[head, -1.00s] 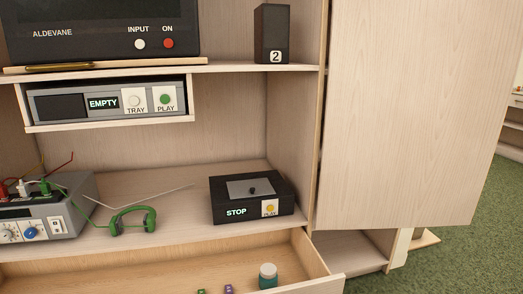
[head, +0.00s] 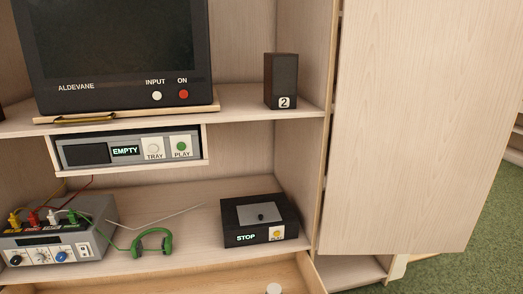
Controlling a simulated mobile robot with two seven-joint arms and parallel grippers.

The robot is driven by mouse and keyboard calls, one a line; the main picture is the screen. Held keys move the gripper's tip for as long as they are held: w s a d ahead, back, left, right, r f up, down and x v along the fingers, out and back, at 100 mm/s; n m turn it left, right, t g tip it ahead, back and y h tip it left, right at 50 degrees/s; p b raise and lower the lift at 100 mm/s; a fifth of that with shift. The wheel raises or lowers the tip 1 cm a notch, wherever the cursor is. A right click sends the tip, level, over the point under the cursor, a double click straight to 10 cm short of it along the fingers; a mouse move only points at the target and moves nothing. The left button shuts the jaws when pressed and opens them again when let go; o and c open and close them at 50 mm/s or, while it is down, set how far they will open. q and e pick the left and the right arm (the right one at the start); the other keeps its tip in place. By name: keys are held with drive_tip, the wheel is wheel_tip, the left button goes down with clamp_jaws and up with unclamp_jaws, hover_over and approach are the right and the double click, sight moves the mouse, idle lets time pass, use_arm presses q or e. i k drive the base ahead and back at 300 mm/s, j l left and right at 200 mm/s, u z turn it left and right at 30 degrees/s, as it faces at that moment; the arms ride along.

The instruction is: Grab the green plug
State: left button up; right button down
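A green plug (head: 72,216) stands at the right end of a row of plugs on top of the grey amplifier box (head: 92,241), on the lower shelf at the left. A white plug (head: 53,217), a red plug (head: 34,219) and a yellow plug (head: 14,219) stand to its left. A thin green lead trails right from the green plug toward the green headphones (head: 152,243) on the shelf. How deep the plug sits cannot be told. Neither of my grippers is in view.
A black player (head: 259,220) reading STOP sits right of the headphones. A grey disc player (head: 128,150) reading EMPTY hangs above. An open drawer (head: 190,277) juts out below the shelf. A large open door panel (head: 415,130) stands at the right.

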sight(73, 219)
drive_tip(key=u, duration=0.85)
